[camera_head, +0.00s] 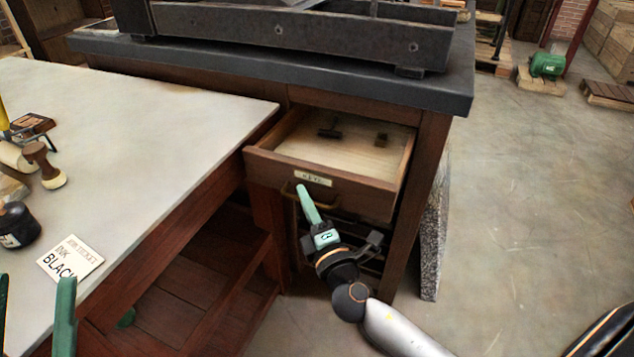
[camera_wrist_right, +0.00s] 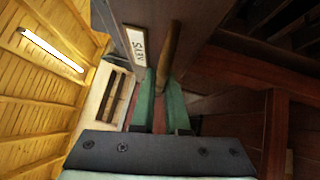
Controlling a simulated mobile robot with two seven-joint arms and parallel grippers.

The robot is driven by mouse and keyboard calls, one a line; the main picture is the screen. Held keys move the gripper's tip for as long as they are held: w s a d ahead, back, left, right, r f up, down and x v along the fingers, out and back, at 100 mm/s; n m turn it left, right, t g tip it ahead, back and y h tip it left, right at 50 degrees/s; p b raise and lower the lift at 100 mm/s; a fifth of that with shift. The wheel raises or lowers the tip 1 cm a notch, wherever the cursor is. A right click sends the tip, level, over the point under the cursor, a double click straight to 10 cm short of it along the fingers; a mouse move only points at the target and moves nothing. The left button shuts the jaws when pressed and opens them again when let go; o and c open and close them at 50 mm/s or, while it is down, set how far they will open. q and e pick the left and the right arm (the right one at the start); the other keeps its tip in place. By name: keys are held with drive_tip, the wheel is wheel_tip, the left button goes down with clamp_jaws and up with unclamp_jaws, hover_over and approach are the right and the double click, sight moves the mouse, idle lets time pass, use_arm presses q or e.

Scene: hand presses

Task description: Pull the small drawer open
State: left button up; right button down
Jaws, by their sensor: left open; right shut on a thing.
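The small wooden drawer (camera_head: 335,188) stands pulled out from the dark bench, and its pale inside shows in the head view. Its front carries a white label and a brass bar handle (camera_head: 345,212). My right gripper (camera_head: 306,197) is at the drawer front, with its green fingers shut on the handle. In the right wrist view the fingers (camera_wrist_right: 161,85) close around the lower end of the handle (camera_wrist_right: 171,50), beside the label (camera_wrist_right: 136,46). My left gripper (camera_head: 34,282) is open and empty at the lower left, partly cut off by the frame edge.
Two small dark items (camera_head: 330,132) lie in the drawer. A pale-topped table (camera_head: 150,130) stands at left with a stamp (camera_head: 42,165), an ink jar (camera_head: 18,226) and a card (camera_head: 70,258). A heavy press (camera_head: 300,38) stands on the bench.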

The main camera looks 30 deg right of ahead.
use_arm(q)
drive_tip(key=shift+f, duration=0.15)
use_arm(e)
drive_tip(key=shift+s+a, duration=1.1)
drive_tip(key=shift+a, duration=0.3)
drive_tip(key=c, duration=1.2)
unclamp_jaws()
use_arm(q)
drive_tip(key=shift+f, duration=0.1)
drive_tip(key=shift+s, duration=0.1)
